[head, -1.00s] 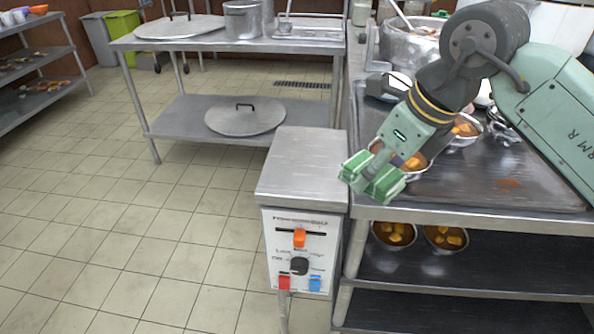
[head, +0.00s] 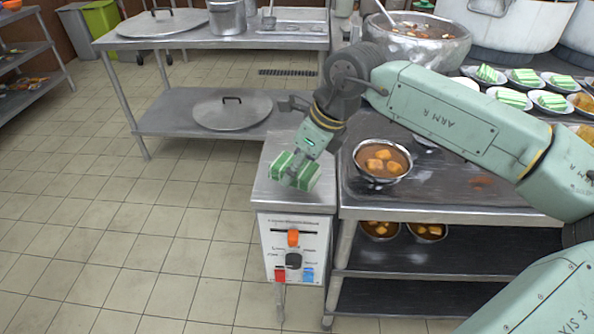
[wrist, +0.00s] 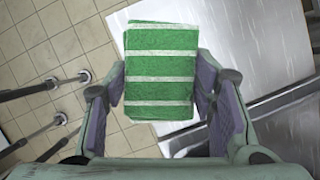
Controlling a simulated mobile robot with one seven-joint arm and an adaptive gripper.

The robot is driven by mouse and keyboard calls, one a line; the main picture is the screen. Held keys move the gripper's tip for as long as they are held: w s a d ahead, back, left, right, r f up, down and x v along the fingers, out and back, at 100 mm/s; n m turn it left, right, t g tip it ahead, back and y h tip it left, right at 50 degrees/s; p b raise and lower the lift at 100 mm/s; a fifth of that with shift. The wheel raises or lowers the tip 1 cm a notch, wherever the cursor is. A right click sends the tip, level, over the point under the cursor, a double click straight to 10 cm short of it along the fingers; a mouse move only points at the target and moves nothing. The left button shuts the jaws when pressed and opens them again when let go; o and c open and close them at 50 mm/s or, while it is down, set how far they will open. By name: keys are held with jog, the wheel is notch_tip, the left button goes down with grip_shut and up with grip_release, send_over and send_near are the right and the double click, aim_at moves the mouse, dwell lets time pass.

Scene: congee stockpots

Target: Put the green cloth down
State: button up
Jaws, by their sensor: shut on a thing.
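The green cloth (wrist: 160,70) is a folded block with white stripes, held between the two fingers of my gripper (wrist: 160,105) in the wrist view. In the head view my gripper (head: 296,168) is shut on the cloth (head: 283,165), pointing down over the steel top of the control cabinet (head: 300,205). I cannot tell for sure whether the cloth touches that top. In the wrist view the cloth's far end sticks out past the fingers, with tiled floor and steel surfaces beyond.
A bowl of orange stew (head: 383,162) stands on the steel counter (head: 430,200) just right of my gripper. Plates of green-and-white striped pieces (head: 525,78) and a large pot (head: 415,40) are farther back. The cabinet top is bare around the cloth. Open tiled floor lies left.

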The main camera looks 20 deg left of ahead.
aim_at(297, 177)
jog(key=shift+w+a+f+p, duration=0.1)
jog(key=shift+f+p, duration=0.5)
jog(key=shift+f, duration=1.15)
jog(key=shift+f, duration=0.15)
jog(key=shift+f+b, duration=0.2)
jog(key=shift+b, duration=0.3)
jog(key=o, duration=1)
jog(key=shift+r, duration=0.15)
jog(key=shift+r+p, duration=0.25)
jog(key=shift+p, duration=0.25)
jog(key=b+v, duration=0.2)
jog(key=v, duration=1)
